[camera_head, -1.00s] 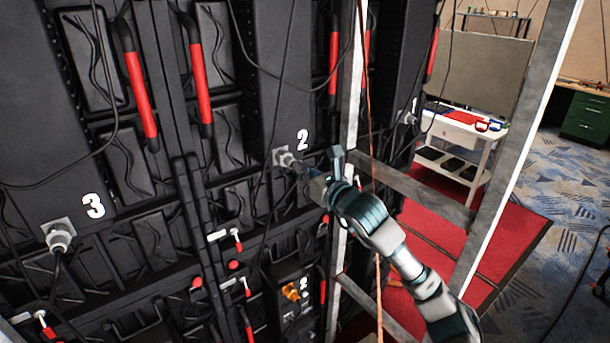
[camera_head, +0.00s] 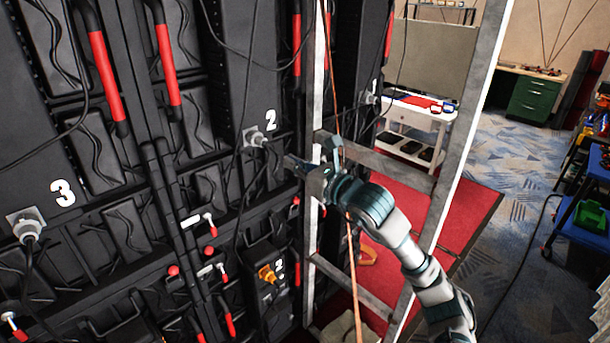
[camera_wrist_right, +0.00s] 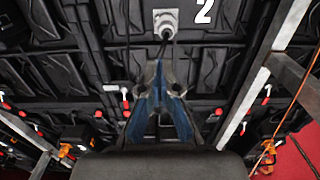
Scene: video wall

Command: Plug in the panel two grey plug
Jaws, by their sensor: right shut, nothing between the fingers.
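The grey plug of panel two (camera_head: 256,138) sits at the grey square socket beside the white number 2, with its dark cable hanging down. In the right wrist view the plug (camera_wrist_right: 166,33) is at the socket, straight ahead of the fingers. How deep it sits I cannot tell. My right gripper (camera_head: 290,162) is shut and empty, a little below and right of the plug, apart from it. Its blue-grey fingers (camera_wrist_right: 158,75) come together just below the plug and cable in the wrist view. My left gripper is not in view.
Panel three has a grey plug (camera_head: 29,228) in its socket at the left. A grey metal ladder-like frame (camera_head: 312,110) stands right beside my right gripper, with an orange cord (camera_head: 352,260) hanging there. A white cart (camera_head: 415,122) and open carpet lie farther right.

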